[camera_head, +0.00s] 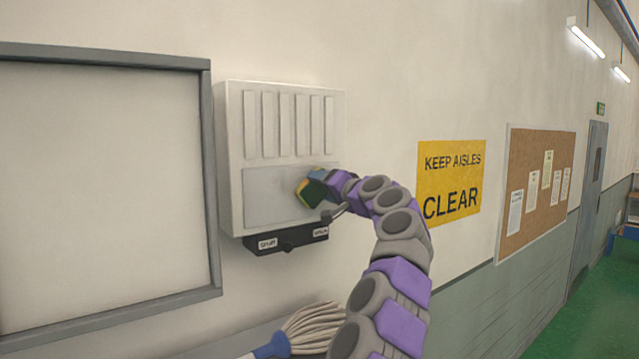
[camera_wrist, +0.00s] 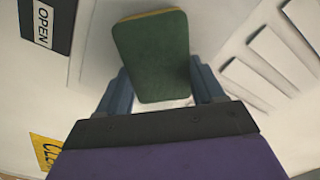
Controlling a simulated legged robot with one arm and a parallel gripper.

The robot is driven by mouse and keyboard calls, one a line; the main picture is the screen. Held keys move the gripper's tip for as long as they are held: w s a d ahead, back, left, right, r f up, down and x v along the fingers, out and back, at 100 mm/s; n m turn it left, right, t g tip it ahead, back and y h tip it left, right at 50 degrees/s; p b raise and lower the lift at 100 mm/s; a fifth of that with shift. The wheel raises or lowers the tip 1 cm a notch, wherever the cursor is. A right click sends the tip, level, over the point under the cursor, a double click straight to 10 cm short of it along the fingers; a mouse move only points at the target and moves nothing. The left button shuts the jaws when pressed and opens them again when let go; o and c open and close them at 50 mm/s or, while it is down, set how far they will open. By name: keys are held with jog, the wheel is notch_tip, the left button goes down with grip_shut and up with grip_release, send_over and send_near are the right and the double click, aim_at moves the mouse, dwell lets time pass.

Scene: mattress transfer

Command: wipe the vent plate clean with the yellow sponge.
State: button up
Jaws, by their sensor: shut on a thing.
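The vent plate (camera_head: 262,197) is a flat grey panel low on a white wall box, below a row of upright slats. The yellow sponge (camera_head: 305,191) has a dark green side and is at the right part of the plate. In the wrist view the sponge (camera_wrist: 152,55) shows its green face, with a thin yellow edge at the top. My gripper (camera_head: 318,190) is shut on the sponge; its blue fingers (camera_wrist: 160,88) sit on either side of it. I cannot tell whether the sponge touches the plate.
A black strip (camera_head: 285,240) with small labels is under the box, and its OPEN label (camera_wrist: 43,25) shows in the wrist view. A mop head (camera_head: 308,325) lies below. A grey-framed panel (camera_head: 100,180) is left; a yellow sign (camera_head: 451,182) and corkboard (camera_head: 520,225) are right.

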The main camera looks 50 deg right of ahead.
jog(key=d, duration=0.1)
jog(key=d+p, duration=0.1)
jog(key=d, duration=0.1)
jog(key=shift+s, duration=0.4)
